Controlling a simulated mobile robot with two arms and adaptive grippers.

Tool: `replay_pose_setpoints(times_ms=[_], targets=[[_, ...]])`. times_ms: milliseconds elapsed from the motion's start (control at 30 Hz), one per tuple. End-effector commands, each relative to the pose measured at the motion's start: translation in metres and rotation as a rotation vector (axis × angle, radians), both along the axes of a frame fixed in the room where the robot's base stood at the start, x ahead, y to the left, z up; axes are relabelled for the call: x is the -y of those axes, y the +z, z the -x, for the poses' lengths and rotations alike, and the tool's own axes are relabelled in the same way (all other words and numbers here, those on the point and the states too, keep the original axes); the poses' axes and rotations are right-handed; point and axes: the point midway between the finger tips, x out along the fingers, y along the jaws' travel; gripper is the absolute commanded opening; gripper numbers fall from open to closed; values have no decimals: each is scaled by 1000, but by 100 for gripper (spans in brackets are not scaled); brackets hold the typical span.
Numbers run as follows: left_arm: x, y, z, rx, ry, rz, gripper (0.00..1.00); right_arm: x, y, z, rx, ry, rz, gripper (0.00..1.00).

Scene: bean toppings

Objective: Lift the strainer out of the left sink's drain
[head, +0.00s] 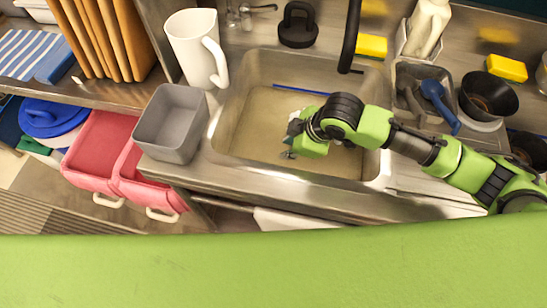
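The metal sink basin (240,124) lies in the middle of the head view. My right arm reaches over it from the right, and my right gripper (290,141) points down inside the basin. The wrist and green forearm cover much of the gripper, so its fingers do not show clearly. A small dark grey piece (287,155) shows just below the gripper; I cannot tell whether it is a fingertip or part of the strainer. The drain and the strainer cannot be made out clearly. My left gripper is not in view.
A blue stick (300,89) lies along the basin's back. A grey bin (171,122) and white pitcher (194,48) stand left of the sink. A dark faucet (350,40) overhangs its back. A blue spoon (438,100) and black bowl (488,96) are at the right.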

Motion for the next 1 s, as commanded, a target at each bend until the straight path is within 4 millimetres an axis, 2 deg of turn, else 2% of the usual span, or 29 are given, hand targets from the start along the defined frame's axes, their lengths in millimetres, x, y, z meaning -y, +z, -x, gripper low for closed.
replay_pose_setpoints(times_ms=[133,233,400,600,767,1000], targets=[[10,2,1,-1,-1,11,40,-5,-8,6,-8,13,-15,22],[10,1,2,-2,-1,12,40,-11,-24,2,-10,14,-15,22],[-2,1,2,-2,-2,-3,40,-22,-55,-8,-9,13,-15,22],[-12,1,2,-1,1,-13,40,-30,-76,-15,-7,14,-15,22],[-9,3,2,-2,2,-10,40,-35,-84,-17,-7,14,-15,22],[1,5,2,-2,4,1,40,-49,-113,-24,-8,12,-15,22]])
